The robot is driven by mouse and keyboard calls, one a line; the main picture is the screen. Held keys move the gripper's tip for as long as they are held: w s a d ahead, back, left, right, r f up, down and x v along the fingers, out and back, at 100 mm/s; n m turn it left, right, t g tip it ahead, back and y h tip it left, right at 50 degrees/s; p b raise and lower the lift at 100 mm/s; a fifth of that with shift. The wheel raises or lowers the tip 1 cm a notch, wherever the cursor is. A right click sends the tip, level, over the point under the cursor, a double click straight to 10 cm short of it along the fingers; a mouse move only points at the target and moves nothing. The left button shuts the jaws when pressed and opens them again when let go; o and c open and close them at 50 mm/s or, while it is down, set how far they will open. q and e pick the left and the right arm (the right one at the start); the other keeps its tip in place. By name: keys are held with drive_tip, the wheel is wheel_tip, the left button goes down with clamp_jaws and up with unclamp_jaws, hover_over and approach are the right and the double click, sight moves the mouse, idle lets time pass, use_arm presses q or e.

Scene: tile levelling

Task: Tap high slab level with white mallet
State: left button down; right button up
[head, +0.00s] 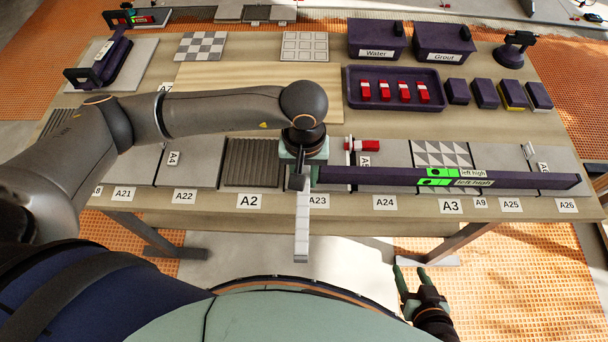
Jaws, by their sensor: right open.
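A row of slabs lies along the table's near edge, among them a ribbed grey slab (252,162) above label A2 and a triangle-patterned slab (440,152) above A3. A long dark purple level (530,181) lies across the right part of the row; its green displays (441,177) read "left high". My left gripper (303,178) points down by the level's left end; its fingers are too unclear to tell their state. A pale narrow bar (302,228) extends below it; I cannot tell whether this is the white mallet. My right gripper (410,272) is open and empty, below the table's near edge.
A purple tray (394,107) holds several red pieces. Boxes marked Water (376,40) and Grout (443,41) stand behind it. Dark blocks (485,93) are to its right. A red-and-white piece (362,146) is near the slab row. A bare board (260,90) lies mid-table.

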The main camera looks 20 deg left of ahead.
use_arm(q)
wheel_tip(320, 180, down, 4)
drive_tip(key=b, duration=0.3)
drive_tip(key=shift+r, duration=0.15)
drive_tip(key=shift+f+b, duration=1)
drive_tip(key=shift+r+p, duration=0.6)
drive_tip(key=shift+r, duration=0.1)
wheel_tip(320, 180, up, 4)
drive_tip(key=shift+r+p, duration=0.2)
drive_tip(key=shift+p, duration=0.8)
use_arm(e)
drive_tip(key=shift+w+a+f, duration=0.5)
drive_tip(key=shift+a+f, duration=0.15)
drive_tip(key=shift+a, duration=0.2)
drive_tip(key=shift+f, duration=0.1)
drive_tip(key=shift+d, duration=0.1)
